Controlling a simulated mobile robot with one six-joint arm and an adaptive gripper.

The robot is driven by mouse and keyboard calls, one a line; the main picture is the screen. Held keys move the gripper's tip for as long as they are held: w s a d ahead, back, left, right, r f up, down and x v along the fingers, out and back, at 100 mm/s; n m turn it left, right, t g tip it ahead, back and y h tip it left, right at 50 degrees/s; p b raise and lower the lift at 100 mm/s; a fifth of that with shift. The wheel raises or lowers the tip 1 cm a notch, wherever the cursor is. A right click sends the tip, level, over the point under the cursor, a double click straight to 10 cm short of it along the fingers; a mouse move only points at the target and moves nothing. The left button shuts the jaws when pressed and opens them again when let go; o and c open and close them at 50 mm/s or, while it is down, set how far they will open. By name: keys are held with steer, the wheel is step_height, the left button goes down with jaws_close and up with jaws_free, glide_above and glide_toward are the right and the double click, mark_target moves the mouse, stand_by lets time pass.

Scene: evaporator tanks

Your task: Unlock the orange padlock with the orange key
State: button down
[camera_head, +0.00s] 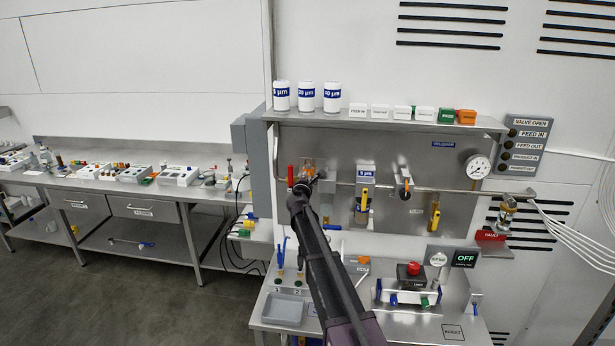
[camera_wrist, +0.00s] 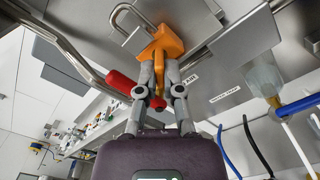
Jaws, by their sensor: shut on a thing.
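The orange padlock (camera_wrist: 168,42) is at the top middle of the wrist view, with its steel shackle (camera_wrist: 121,14) looping up and left. I cannot tell whether the shackle is seated or released. My gripper (camera_wrist: 159,82) is shut on a narrow orange piece, seemingly the orange key (camera_wrist: 158,72), right below the padlock. The key appears to meet the padlock body, but its tip is hidden. In the head view the padlock (camera_head: 307,168) is a small orange patch at the panel's left, just above my gripper (camera_head: 303,184), which my arm partly hides.
A red valve handle (camera_wrist: 121,83) is close left of my gripper; it also shows in the head view (camera_head: 291,175). A steel pipe (camera_head: 450,190) crosses the panel (camera_head: 440,145). Yellow-handled valves stand right. A bench (camera_head: 275,322) with a grey tray is below.

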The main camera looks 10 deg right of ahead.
steer(key=shift+n, duration=2.3)
steer(key=c, duration=0.7)
jaws_free()
steer(key=shift+v, duration=2.95)
